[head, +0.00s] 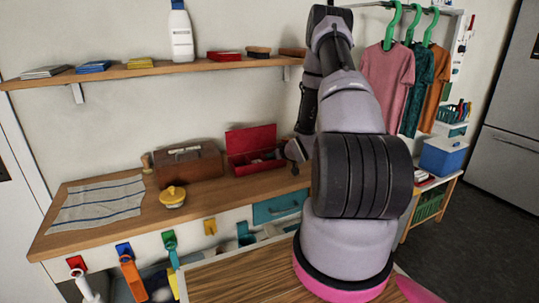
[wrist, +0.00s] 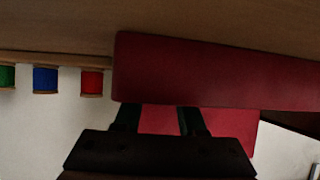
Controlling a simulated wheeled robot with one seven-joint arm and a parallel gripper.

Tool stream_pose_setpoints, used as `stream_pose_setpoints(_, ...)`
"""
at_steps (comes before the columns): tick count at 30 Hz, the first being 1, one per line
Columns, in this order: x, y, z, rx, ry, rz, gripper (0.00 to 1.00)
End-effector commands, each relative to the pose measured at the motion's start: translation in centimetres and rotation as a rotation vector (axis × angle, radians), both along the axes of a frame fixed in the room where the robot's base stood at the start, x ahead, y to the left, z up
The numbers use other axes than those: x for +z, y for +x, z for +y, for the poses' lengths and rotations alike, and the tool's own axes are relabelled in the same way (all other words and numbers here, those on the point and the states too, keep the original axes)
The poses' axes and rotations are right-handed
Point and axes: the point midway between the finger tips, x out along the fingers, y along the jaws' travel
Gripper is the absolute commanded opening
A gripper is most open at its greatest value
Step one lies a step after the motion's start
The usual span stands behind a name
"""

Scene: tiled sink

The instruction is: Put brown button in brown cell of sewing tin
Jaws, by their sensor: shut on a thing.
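A red tin (head: 236,163) with its lid (head: 251,139) raised stands on the wooden counter in the head view. I take it for the sewing tin. Its cells are too small to tell apart. My gripper (head: 297,153) is at the tin's right side, mostly hidden by my arm. In the wrist view, a large red panel of the tin (wrist: 215,75) crosses the picture and covers the fingertips of my gripper (wrist: 156,118). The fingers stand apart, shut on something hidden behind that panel. No brown button is visible in either view.
A brown box (head: 187,164) stands just left of the tin, with a yellow-lidded pot (head: 172,196) in front and a striped cloth (head: 95,204) farther left. A shelf (head: 140,71) runs above. Green, blue and red pieces (wrist: 45,80) show in the wrist view.

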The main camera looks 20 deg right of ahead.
Motion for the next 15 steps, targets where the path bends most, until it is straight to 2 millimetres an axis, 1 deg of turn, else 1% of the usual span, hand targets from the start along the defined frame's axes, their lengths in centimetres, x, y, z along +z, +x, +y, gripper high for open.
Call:
stream_pose_setpoints(8, -0.35, 0.05, -0.01, 0.0, 0.0, 0.0, 0.0)
stream_pose_setpoints(9, -0.3, 0.07, -0.02, -0.001, 0.0, -0.001, 0.51)
stream_pose_setpoints(15, -0.28, 0.07, -0.06, -0.001, 0.0, -0.001, 0.52)
